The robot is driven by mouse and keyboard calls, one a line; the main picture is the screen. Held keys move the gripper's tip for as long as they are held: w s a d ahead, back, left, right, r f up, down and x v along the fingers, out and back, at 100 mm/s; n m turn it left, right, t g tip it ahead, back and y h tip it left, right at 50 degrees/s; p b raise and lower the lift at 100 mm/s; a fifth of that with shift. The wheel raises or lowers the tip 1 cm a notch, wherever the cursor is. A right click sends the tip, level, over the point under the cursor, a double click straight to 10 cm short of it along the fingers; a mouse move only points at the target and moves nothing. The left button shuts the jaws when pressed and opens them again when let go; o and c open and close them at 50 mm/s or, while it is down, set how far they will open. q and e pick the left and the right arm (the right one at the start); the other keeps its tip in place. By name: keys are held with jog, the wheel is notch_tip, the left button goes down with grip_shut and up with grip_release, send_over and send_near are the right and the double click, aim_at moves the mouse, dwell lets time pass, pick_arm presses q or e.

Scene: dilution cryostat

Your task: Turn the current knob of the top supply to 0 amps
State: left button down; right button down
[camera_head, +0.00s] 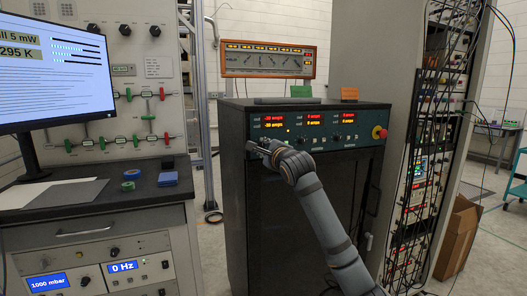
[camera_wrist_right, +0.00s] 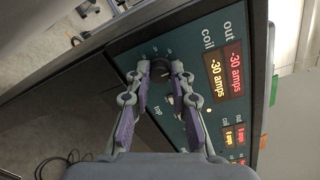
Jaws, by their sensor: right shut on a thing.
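The top supply is the left section of a dark green panel (camera_head: 320,130) on a black cabinet. Its out and coil displays (camera_wrist_right: 222,72) both read -30 amps in the right wrist view. The label "top" shows beside the gripper there. My right gripper (camera_wrist_right: 160,66) is shut at the current knob (camera_wrist_right: 161,74) of this section, with its fingertips on either side of it. The knob is mostly hidden by the fingers. In the head view the right gripper (camera_head: 256,147) meets the panel's left lower part. My left gripper is not in view.
Further displays to the right on the panel appear to read 0 amps. A red and yellow button (camera_head: 379,132) sits at the panel's right. An orange instrument (camera_head: 268,60) stands behind the cabinet. A bench with a monitor (camera_head: 55,70) is at left, a cabled rack (camera_head: 425,150) at right.

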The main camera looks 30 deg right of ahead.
jog(key=shift+f, duration=0.1)
jog(key=c, duration=1.2)
grip_release()
jog(key=shift+v, duration=3.75)
